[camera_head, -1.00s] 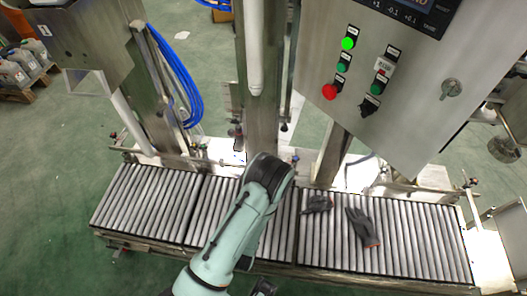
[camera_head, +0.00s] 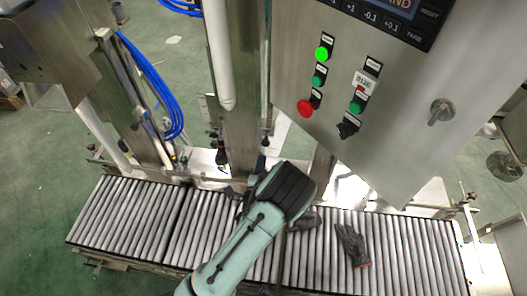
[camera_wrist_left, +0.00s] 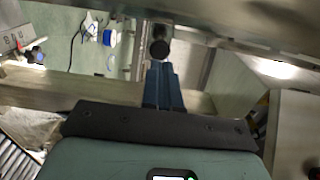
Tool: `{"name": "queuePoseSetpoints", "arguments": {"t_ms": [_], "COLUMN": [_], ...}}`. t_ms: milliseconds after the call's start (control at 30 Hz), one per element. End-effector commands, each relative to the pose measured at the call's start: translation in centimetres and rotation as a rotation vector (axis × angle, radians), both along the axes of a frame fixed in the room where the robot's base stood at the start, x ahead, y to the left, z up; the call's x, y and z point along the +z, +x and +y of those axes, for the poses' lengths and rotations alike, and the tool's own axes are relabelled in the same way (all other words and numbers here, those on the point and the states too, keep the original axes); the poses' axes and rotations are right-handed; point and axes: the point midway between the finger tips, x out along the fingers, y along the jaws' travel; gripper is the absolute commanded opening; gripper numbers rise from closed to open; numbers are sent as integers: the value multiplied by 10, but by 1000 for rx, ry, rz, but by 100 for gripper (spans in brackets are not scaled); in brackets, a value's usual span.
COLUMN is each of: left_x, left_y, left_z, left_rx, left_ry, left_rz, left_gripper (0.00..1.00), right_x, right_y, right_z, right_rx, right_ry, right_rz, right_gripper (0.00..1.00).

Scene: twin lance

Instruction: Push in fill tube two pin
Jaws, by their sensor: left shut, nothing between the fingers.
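My left gripper (camera_wrist_left: 162,82) shows in the left wrist view with its two blue fingers shut together and empty. A dark round knob (camera_wrist_left: 160,49), which looks like the end of a pin, is just past the fingertips in line with them; I cannot tell whether they touch. In the head view, my left arm reaches over the conveyor towards the column, and its fingers are hidden by the arm. A white fill tube (camera_head: 221,55) hangs at the column, and another white tube (camera_head: 112,137) stands further left; no number shows on either. My right gripper is not in view.
The roller conveyor (camera_head: 128,218) runs across below, with dark gloves (camera_head: 353,246) lying on it. A control panel (camera_head: 400,105) with a lit green button fills the upper right. Blue hoses (camera_head: 160,85) hang at left. In the left wrist view, metal bars lie close around the fingers.

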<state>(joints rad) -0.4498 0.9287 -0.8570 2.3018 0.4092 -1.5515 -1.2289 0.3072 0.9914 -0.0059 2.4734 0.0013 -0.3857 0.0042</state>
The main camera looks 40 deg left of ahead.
Motion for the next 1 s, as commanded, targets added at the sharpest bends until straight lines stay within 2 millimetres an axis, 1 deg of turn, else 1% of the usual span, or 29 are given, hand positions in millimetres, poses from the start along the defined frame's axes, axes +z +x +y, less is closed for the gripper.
{"name": "queuePoseSetpoints", "arguments": {"t_ms": [33,100,300,433,767,867,1000], "left_x": [1,1,0,-1,-1,-1,-2], "left_y": [9,19,38,42,43,50,65], "left_z": [6,11,21,23,24,28,36], "left_rx": [1,1,0,0,0,0,-1], "left_ry": [1,1,0,-1,-1,0,0], "left_rz": [-3,-3,0,2,2,-1,-1], "left_gripper": [0,0,0,0,0,0,0], "right_x": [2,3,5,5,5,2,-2], "right_y": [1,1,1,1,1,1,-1], "right_z": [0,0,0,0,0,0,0], "right_rx": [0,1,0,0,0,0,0], "right_ry": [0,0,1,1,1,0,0], "right_rz": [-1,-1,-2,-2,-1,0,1], "right_gripper": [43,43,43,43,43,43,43]}}
